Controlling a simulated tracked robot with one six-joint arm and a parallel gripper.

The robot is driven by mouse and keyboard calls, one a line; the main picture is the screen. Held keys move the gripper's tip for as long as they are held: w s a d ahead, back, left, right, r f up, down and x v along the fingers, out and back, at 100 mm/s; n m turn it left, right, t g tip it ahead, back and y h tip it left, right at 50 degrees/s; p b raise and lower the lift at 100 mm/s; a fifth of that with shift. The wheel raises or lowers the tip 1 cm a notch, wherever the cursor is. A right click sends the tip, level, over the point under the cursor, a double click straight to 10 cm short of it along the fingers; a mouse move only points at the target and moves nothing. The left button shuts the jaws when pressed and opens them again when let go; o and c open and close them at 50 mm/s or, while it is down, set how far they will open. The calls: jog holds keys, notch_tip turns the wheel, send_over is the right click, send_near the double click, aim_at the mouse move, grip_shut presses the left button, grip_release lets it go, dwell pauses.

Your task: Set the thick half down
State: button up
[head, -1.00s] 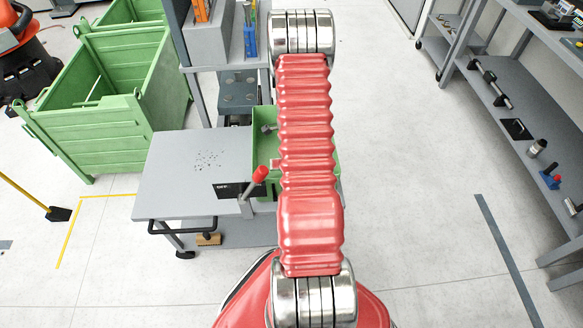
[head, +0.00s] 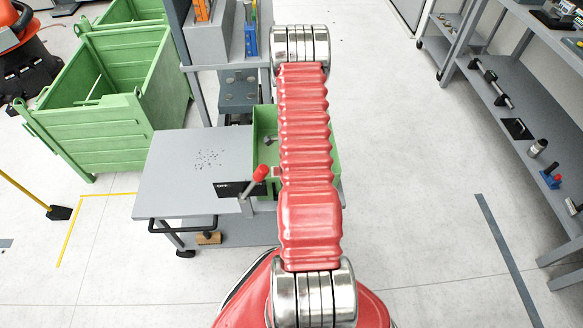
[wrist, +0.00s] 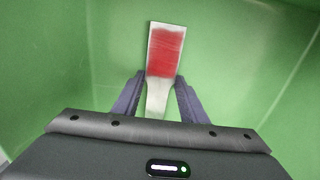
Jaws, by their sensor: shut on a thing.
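My gripper (wrist: 160,84) is shut on the thick half (wrist: 165,55), a flat pale metal piece with a red-coloured wide end and a narrower neck between the fingers. In the wrist view the green walls and floor of the tray (wrist: 235,60) surround it. I cannot tell whether the half touches the tray floor. In the head view the green tray (head: 264,118) is partly hidden behind my red arm, and my gripper is hidden there too.
The tray sits on a grey cart table (head: 175,175) with a red-knobbed lever (head: 260,172) in front. A grey machine (head: 240,90) stands behind. Large green crates (head: 85,135) are at left, a grey shelf rack (head: 500,110) at right. Open floor lies between.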

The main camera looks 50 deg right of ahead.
jog(key=o, duration=1.2)
jog(key=shift+c, duration=0.2)
jog(key=shift+r, duration=0.1)
notch_tip(320, 180, up, 12)
dwell(0.7)
